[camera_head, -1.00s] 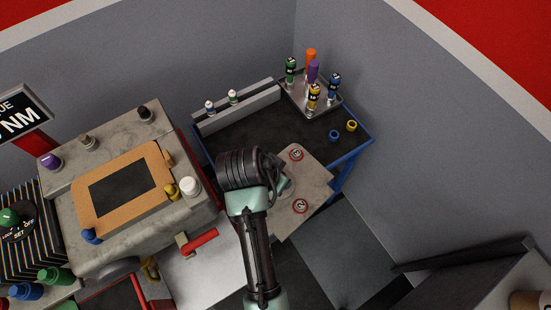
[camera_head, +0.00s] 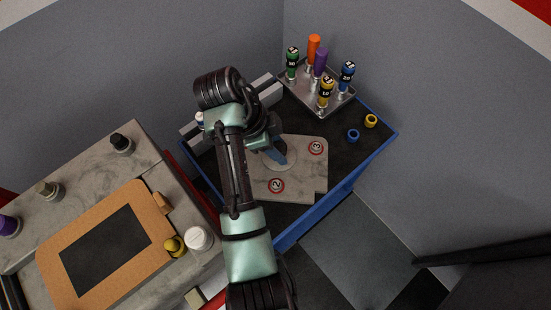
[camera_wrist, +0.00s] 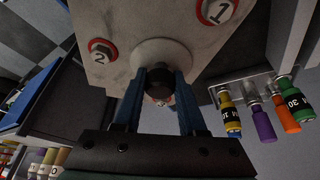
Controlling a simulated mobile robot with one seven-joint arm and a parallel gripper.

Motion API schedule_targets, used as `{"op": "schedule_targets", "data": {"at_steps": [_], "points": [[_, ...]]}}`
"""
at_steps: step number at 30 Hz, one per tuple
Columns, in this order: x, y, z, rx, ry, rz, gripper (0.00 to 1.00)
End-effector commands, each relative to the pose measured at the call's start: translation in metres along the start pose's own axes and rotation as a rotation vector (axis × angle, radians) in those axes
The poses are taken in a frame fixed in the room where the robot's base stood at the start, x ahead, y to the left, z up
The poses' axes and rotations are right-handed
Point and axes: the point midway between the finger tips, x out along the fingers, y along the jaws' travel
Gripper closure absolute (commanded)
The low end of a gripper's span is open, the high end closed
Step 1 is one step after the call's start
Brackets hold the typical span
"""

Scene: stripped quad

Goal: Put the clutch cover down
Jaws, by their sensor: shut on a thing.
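The clutch cover (camera_head: 298,180) is a grey, stone-patterned plate with numbered, red-ringed spots. In the head view it is over the dark top of the blue-edged bench (camera_head: 366,158). I cannot tell whether it touches the top. My gripper (camera_head: 277,154) is shut on the black knob at the centre of the cover. In the wrist view the blue fingers of my gripper (camera_wrist: 160,82) close on that knob, and the cover (camera_wrist: 130,22) fills the upper middle. My arm hides the cover's left part in the head view.
A blue ring (camera_head: 353,136) and a yellow ring (camera_head: 371,121) lie right of the cover. A grey rack (camera_head: 268,90) runs along the back. A grey block with an orange-framed panel (camera_head: 60,250) stands left.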

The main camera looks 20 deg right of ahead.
Motion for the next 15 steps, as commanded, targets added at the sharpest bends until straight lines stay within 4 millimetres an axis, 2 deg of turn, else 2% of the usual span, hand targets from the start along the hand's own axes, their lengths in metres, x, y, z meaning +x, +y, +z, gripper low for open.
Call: {"op": "schedule_targets", "data": {"at_steps": [3, 6, 11, 15], "points": [[0.022, 0.001, 0.009, -0.002, 0.001, 0.003, 1.00], [0.034, 0.000, 0.014, -0.003, 0.000, 0.000, 1.00], [0.043, 0.000, 0.018, -0.001, 0.000, -0.002, 1.00], [0.058, 0.000, 0.024, -0.003, 0.000, 0.000, 1.00]]}}
